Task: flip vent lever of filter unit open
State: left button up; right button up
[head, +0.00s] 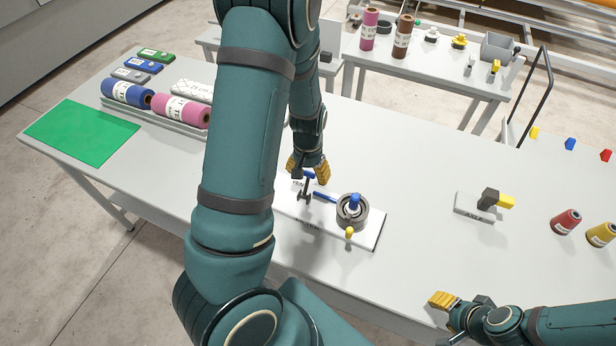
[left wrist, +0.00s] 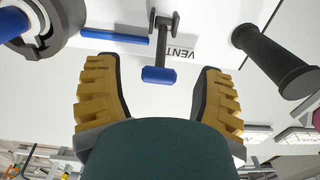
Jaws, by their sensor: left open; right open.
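The filter unit (head: 372,235) is a white plate with a dark round housing, a blue knob on top and a small yellow part at its front. The vent lever (left wrist: 158,75), with a blue grip on a dark arm, stands beside the "VENT" label in the left wrist view. My left gripper (head: 308,172) is open above this end of the unit. In the left wrist view the blue grip shows between its spread yellow fingers; contact cannot be told. My right gripper (head: 452,304) is open and empty near the table's front edge.
A blue bar (left wrist: 115,34) lies beside the lever, and a black handle-like cylinder (left wrist: 275,62) rises at right. A block with a yellow lever (head: 480,203) and thread cones (head: 566,222) stand to the right. Spools (head: 127,92) and a green mat (head: 82,134) lie left.

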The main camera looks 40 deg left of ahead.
pick_arm(q)
jog(key=shift+w+f, duration=0.1)
jog(key=shift+f, duration=0.8)
grip_shut()
